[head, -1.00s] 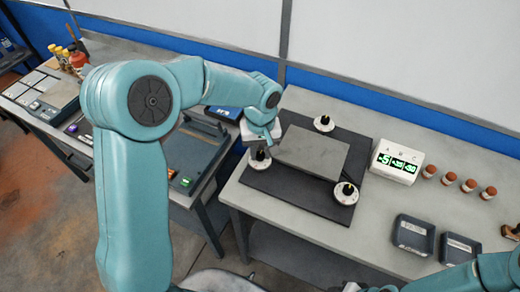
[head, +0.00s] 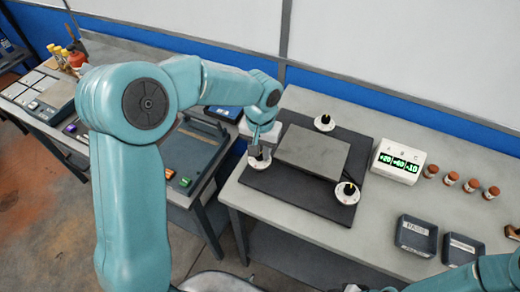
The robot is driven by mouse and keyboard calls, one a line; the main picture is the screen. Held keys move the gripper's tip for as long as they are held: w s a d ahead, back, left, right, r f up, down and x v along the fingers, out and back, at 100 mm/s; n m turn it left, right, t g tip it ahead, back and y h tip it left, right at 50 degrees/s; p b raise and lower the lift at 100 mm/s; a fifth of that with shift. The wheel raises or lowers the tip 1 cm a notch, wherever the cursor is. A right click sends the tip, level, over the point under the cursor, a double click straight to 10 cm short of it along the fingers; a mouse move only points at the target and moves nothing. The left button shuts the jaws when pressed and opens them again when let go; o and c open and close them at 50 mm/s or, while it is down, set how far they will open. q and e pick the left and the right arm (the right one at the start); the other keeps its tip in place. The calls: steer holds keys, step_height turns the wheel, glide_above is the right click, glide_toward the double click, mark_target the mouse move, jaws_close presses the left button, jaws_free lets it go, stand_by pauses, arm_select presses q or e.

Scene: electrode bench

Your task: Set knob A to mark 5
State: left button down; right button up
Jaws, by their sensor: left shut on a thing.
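Three white round dials with black knobs stand around a grey block (head: 312,152) on a dark mat (head: 285,190): a left dial (head: 258,164), a back dial (head: 325,123) and a front right dial (head: 346,197). Their letters and marks are too small to read. My left gripper (head: 260,148) points down over the left dial and is shut on its black knob (head: 260,155), partly hiding it. A white display (head: 399,162) with A, B and C shows green numbers, seemingly +20, +60 and -10. My right arm enters at the lower right; its gripper is out of view.
Several brown-capped jars (head: 451,178) stand right of the display. Two dark trays (head: 416,236) lie near the bench's front edge. A second bench (head: 80,150) with devices is at left, across a narrow gap.

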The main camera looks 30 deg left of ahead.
arm_select(q)
steer(key=shift+r, duration=0.15)
stand_by(0.3)
steer(key=c, duration=0.8)
jaws_free()
steer(key=shift+s, duration=0.1)
steer(key=shift+c, duration=0.2)
step_height(320, 180, up, 16)
steer(key=shift+r, duration=0.2)
steer(key=shift+d, duration=0.15)
